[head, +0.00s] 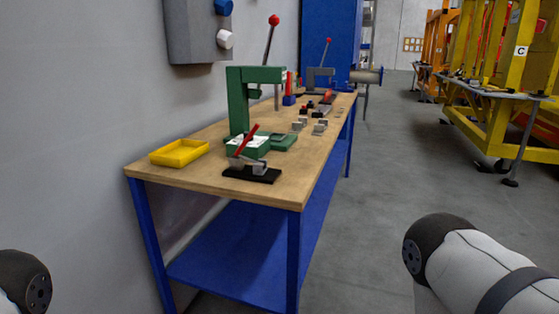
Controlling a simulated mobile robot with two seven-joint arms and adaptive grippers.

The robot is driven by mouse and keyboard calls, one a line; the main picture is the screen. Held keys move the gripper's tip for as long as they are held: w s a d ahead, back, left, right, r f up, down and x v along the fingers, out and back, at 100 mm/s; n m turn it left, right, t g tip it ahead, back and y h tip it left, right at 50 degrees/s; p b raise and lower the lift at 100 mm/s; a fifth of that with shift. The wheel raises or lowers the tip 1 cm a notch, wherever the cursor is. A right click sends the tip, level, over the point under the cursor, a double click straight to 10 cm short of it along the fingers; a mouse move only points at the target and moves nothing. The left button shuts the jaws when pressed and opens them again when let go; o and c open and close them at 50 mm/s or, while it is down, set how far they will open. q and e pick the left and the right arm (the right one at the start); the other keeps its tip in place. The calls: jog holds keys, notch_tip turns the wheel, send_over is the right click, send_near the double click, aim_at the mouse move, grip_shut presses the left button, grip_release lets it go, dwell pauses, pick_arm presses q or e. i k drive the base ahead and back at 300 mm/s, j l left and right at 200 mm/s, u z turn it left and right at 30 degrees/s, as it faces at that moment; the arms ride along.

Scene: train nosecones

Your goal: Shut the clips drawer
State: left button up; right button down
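No clips drawer can be made out in the head view. A workbench with a wooden top (210,183) and blue legs stands ahead, and no drawer shows under its top. Neither of my grippers is in view. Only a dark rounded part of my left arm shows at the bottom left, and a white and black link of my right arm shows at the bottom right.
On the bench are a yellow tray (179,153), a green press (242,110), a black-based red-handled clamp (252,172) and several small metal parts. A blue lower shelf (245,250) is empty. Yellow frames (500,60) stand right. The grey floor between is clear.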

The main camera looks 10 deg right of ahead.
aim_at(363, 77)
jog(key=i+l+z, duration=0.3)
jog(key=l+z, duration=0.15)
jog(key=i+l+z, duration=0.4)
jog(key=l, duration=0.15)
jog(key=i+l+z, duration=0.45)
jog(key=i+u, duration=0.1)
jog(key=i, duration=0.65)
jog(key=i+u, duration=0.15)
jog(key=i, duration=0.65)
jog(key=i+l+u, duration=0.1)
jog(key=i, duration=0.65)
jog(key=i+l+u, duration=0.1)
jog(key=i, duration=0.45)
jog(key=i+l+u, duration=0.15)
jog(key=i, duration=0.4)
jog(key=i+l+u, duration=0.1)
jog(key=i, duration=0.4)
jog(key=i+l+u, duration=0.15)
jog(key=i+l, duration=0.2)
jog(key=i, duration=0.2)
